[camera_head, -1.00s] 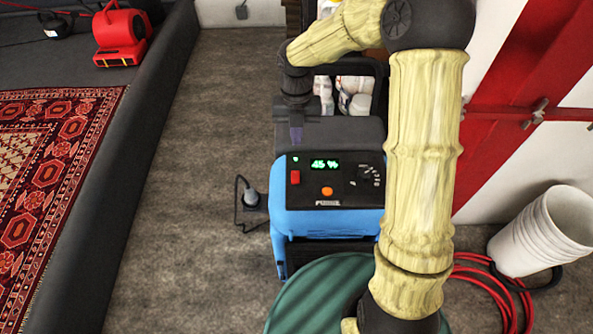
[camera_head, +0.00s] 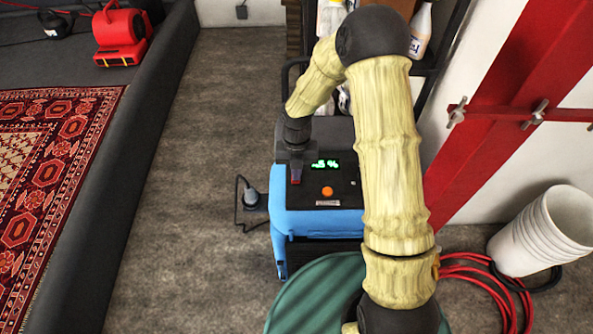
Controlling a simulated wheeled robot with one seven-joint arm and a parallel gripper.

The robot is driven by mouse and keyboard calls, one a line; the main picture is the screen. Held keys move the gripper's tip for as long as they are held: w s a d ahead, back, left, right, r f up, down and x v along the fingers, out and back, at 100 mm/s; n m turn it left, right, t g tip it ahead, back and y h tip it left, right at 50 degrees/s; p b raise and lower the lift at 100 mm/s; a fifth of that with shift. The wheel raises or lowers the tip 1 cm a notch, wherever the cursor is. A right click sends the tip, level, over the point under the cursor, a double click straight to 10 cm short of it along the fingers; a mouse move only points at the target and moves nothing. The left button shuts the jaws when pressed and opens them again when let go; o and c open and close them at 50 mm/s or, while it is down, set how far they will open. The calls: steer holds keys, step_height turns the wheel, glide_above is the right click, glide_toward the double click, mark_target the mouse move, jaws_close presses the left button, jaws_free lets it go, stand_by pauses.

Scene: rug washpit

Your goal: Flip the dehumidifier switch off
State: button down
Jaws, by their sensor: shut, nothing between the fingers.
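The dehumidifier (camera_head: 318,223) is a blue box with a black sloped top panel, standing on the grey floor in the middle of the view.
A plug and cable (camera_head: 249,197) lie left of the dehumidifier. A green ribbed lid (camera_head: 310,298) is in front of it. White stacked buckets (camera_head: 545,232) and a red hose (camera_head: 465,262) are at right. A dark kerb (camera_head: 150,130) borders a patterned rug (camera_head: 50,180) at left.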

steer(key=shift+f, duration=0.1)
stand_by(0.3)
steer(key=shift+s+f+t+b, duration=0.15)
steer(key=shift+f+t+b, duration=0.2)
steer(key=shift+b, duration=0.35)
steer(key=shift+s+d+f+t+b, duration=0.1)
steer(key=shift+d+t+b, duration=0.15)
steer(key=shift+t+b, duration=0.3)
steer(key=shift+s+a, duration=0.1)
steer(key=shift+a, duration=0.1)
steer(key=shift+d, duration=0.1)
steer(key=shift+p, duration=0.4)
